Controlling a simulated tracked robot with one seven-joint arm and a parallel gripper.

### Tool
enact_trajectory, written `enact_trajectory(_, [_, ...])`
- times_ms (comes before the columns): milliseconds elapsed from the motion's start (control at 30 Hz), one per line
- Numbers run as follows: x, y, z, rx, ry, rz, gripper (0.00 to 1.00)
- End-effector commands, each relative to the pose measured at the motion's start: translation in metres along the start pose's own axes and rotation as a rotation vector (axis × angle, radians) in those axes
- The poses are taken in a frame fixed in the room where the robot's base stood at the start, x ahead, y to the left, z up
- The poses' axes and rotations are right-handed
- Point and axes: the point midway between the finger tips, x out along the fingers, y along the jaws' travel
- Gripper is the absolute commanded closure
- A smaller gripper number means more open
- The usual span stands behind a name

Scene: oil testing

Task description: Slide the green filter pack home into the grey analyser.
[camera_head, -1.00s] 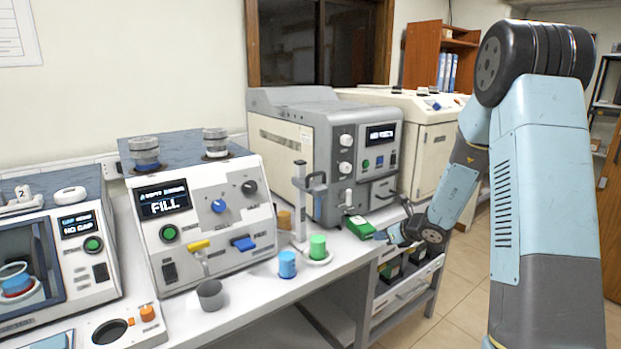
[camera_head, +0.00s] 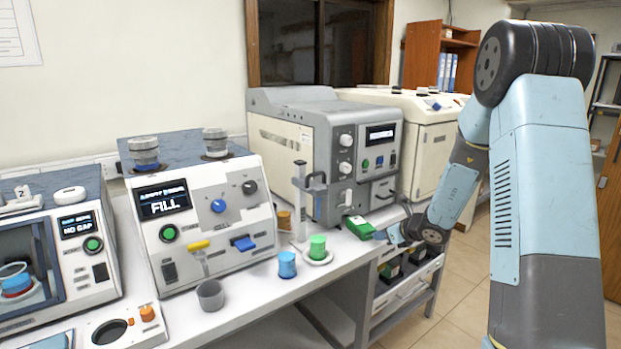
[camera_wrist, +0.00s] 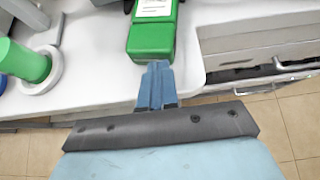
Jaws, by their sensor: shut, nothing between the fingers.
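The green filter pack (camera_head: 359,228), with a white label on top, lies on the bench just in front of the grey analyser (camera_head: 330,150). In the wrist view the pack (camera_wrist: 152,40) points away from me, its near green end toward my gripper. My gripper (camera_head: 382,236) is shut and empty. Its fingertips (camera_wrist: 155,66) are together at the near end of the pack, touching it or very close. The far end of the pack is cut off in the wrist view, so I cannot tell how far it is inside the analyser.
An open drawer (camera_head: 408,284) with several items is below the bench edge.

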Motion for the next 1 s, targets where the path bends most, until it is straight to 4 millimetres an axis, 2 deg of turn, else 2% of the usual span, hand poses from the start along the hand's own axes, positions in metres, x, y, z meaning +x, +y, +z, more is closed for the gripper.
enact_trajectory(733, [0.012, 0.0, 0.007, -0.001, 0.0, 0.0, 1.0])
enact_trajectory(1000, [-0.002, -0.001, 0.006, -0.001, -0.002, -0.002, 1.0])
